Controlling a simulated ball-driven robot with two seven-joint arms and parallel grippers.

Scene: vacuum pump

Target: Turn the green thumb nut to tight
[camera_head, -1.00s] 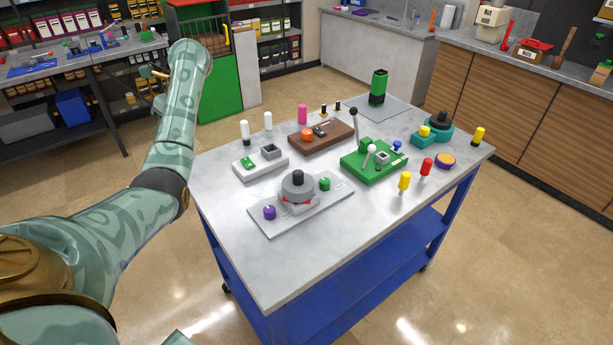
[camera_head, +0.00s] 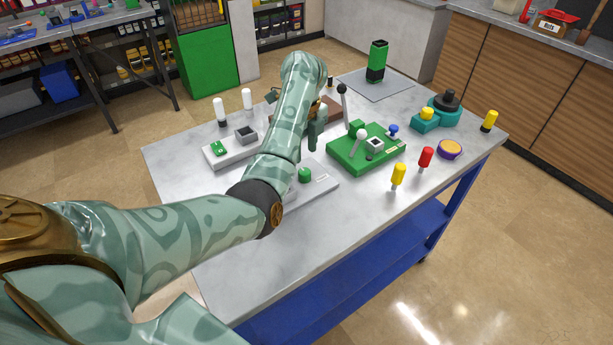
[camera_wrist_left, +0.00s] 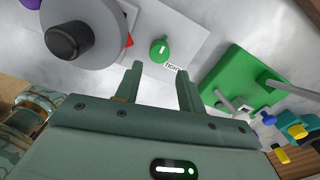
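The green thumb nut (camera_head: 305,175) sits on the light grey plate (camera_head: 322,188), just right of my left forearm in the head view. In the left wrist view the nut (camera_wrist_left: 159,50) carries a small white mark, with a "TIGHT" label (camera_wrist_left: 173,68) close by. My left gripper (camera_head: 314,134) is over the table, behind the nut in the head view. In the left wrist view its two fingers (camera_wrist_left: 160,72) are apart and empty, and the nut shows just beyond the gap between the tips. The grey round pump body (camera_wrist_left: 82,30) is hidden by my arm in the head view.
The green block with levers (camera_head: 365,150) stands right of the plate. The white block (camera_head: 230,150) and white-topped pegs are left of my arm. Yellow (camera_head: 398,174) and red (camera_head: 426,157) pegs stand at the right. The table's front left is clear.

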